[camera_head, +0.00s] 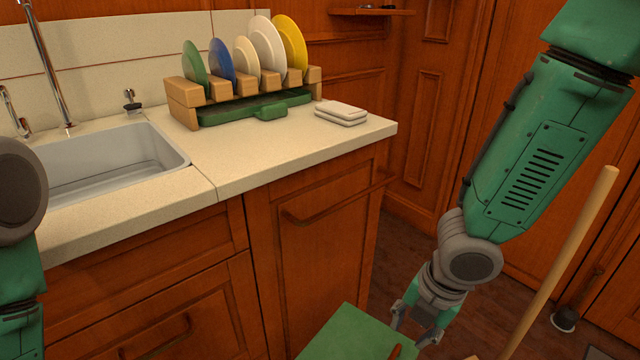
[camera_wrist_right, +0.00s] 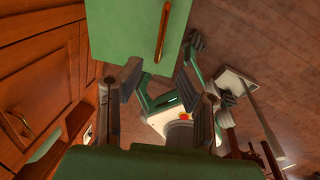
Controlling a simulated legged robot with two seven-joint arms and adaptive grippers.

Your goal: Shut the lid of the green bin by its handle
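The green bin's lid (camera_head: 348,334) shows as a flat green panel at the bottom of the head view, cut off by the frame edge. It also shows at the top of the right wrist view (camera_wrist_right: 130,25), with a brown bar handle (camera_wrist_right: 163,30). I cannot tell the lid's angle, and the bin body is not clearly seen. My right gripper (camera_head: 418,330) is at the lid's right edge, close to the handle. Its fingers (camera_wrist_right: 160,85) are spread apart with nothing between them, and the handle lies beyond the fingertips. My left arm shows at the left edge; its gripper is out of view.
A counter (camera_head: 260,155) holds a sink (camera_head: 110,165), a wooden rack (camera_head: 185,103) of plates and folded cloths (camera_head: 341,112).

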